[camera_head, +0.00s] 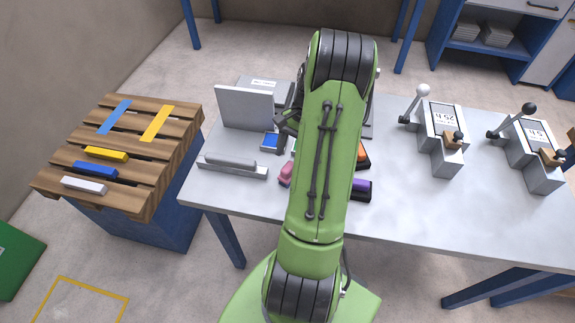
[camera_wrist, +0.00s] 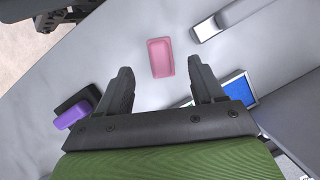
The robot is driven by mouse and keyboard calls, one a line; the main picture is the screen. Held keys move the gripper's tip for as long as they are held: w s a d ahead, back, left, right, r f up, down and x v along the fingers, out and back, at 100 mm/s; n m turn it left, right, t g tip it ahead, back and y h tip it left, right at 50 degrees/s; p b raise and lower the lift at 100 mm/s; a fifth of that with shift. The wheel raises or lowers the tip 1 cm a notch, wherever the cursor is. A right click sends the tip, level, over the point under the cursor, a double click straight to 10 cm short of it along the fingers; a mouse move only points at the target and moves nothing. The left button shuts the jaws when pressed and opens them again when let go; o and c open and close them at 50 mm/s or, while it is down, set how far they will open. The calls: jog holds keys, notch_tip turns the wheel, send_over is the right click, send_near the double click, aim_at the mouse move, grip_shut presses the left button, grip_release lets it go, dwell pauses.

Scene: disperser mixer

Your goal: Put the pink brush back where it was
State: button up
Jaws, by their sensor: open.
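The pink brush (camera_head: 286,174) is on the grey table, partly hidden by my green arm. In the wrist view the pink brush (camera_wrist: 160,57) shows as a rounded pink rectangle lying on the table, beyond and between my fingertips. My gripper (camera_wrist: 161,68) is open with nothing between its fingers, and the brush is apart from them. In the head view my gripper (camera_head: 284,127) is a dark shape left of my arm, near a blue square (camera_head: 270,141). Its fingers are hard to make out there.
A purple block (camera_head: 361,189) on a black base and an orange block (camera_head: 362,155) lie right of my arm. A grey bar fixture (camera_head: 232,165) and upright panel (camera_head: 245,106) stand left. A wooden pallet (camera_head: 132,188) holds coloured bars. Two lever devices (camera_head: 437,135) stand right.

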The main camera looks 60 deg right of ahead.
jog(key=v, duration=0.5)
jog(key=w+a+r+n+h, duration=0.2)
jog(key=a+r+n, duration=0.3)
jog(key=a, duration=0.4)
jog(key=w+a+r+n+h, duration=0.2)
jog(key=w+a+r+n, duration=0.15)
jog(key=a+r, duration=0.45)
jog(key=s+a+r+n+t, duration=0.2)
jog(key=s+a+n+t, duration=0.3)
jog(key=s+a+n, duration=0.4)
jog(key=s+a+p, duration=0.1)
jog(key=a, duration=0.3)
jog(key=shift+s+a+r+t+h, duration=0.25)
jog(key=shift+s+a+t+h, duration=0.05)
jog(key=shift+s, duration=0.05)
jog(key=shift+r+p, duration=0.6)
jog(key=shift+r, duration=0.15)
